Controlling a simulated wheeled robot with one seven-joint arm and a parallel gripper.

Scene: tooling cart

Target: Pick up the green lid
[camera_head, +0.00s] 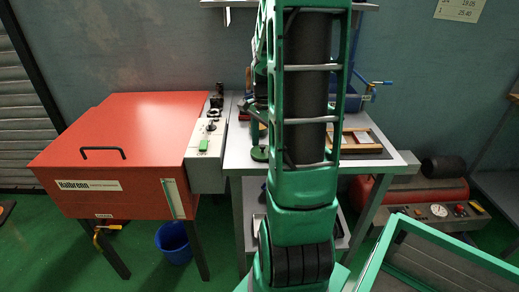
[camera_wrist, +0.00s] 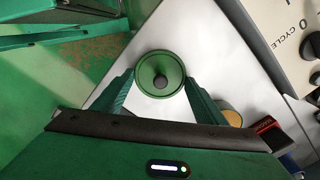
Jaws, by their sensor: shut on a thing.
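The green lid (camera_wrist: 161,62) is round with a dark knob in its middle. It sits between the two green fingers of my gripper (camera_wrist: 160,76) in the wrist view, and the fingers are shut on it at its left and right sides. In the head view a green round piece (camera_head: 260,154), which looks like the lid, shows at the left part of the cart's pale top (camera_head: 236,148). My own arm hides part of that area. I cannot tell whether the lid touches the top or hangs just above it.
A round tan-topped thing (camera_wrist: 231,117) and a red block (camera_wrist: 266,124) are right of my gripper. A red cabinet (camera_head: 120,150) with a grey control panel (camera_head: 207,160) stands left of the cart. A wooden-edged tray (camera_head: 360,141) lies on the cart's right side.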

